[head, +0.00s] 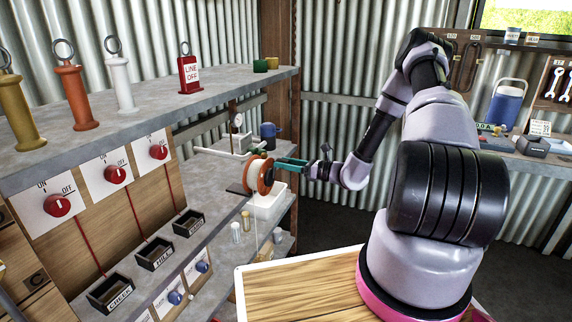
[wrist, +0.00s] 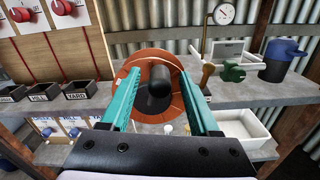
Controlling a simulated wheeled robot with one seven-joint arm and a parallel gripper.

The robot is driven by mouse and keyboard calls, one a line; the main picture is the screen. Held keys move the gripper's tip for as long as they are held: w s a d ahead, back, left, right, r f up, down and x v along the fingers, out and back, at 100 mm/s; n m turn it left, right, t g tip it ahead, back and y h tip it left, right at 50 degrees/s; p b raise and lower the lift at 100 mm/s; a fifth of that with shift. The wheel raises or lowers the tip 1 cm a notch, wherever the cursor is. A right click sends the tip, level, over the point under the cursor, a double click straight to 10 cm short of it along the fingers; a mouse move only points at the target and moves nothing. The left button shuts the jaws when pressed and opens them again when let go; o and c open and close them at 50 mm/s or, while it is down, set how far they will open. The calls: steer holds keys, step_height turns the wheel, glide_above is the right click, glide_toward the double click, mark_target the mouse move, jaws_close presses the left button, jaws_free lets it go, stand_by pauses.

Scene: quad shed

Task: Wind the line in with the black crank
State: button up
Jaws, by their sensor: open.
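In the wrist view the reel (wrist: 133,112) faces me, with a black crank knob (wrist: 158,78) pointing toward me. My gripper (head: 280,161) has green fingers and is open in front of the reel. In the wrist view one finger is on each side of the knob, with visible gaps, so it does not look gripped. A thin pale line seems to hang below the reel in the head view.
A white bin (head: 268,203) sits below the reel. Black trays (head: 154,255) and red switches (head: 116,174) line the left.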

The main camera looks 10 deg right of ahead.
jaws_close()
stand_by(1.4)
